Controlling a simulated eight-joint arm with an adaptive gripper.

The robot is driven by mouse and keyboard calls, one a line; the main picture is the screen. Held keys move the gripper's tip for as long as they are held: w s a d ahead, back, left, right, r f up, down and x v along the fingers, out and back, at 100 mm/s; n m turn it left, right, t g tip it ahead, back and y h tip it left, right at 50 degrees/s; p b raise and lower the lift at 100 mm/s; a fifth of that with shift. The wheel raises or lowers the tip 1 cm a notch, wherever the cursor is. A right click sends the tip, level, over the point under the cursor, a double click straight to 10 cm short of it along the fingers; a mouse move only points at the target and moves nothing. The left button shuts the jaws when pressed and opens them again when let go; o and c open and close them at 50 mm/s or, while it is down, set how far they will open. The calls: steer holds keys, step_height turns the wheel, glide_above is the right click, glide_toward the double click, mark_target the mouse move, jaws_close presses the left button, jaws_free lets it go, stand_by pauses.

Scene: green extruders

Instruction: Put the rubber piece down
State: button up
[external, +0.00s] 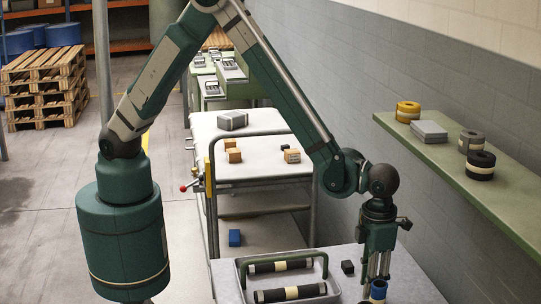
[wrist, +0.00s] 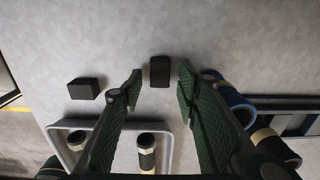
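A small dark block (wrist: 160,72), which looks like the rubber piece, shows between the fingertips of my gripper (wrist: 160,80) in the wrist view. A gap shows on each side of it, so the fingers are apart and not closed on it. It seems to rest on the grey table; its exact height is hard to tell.
A tray (external: 240,283) with green handles holds dark rollers with cream bands (external: 290,293) left of my gripper. A green wall shelf (external: 430,148) with rolls is at the right. Bare table (external: 405,285) lies right of my gripper.

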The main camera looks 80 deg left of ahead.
steer(key=shift+r, duration=0.2)
stand_by(0.3)
step_height(320, 180, up, 12)
stand_by(0.7)
steer(key=shift+o, duration=0.4)
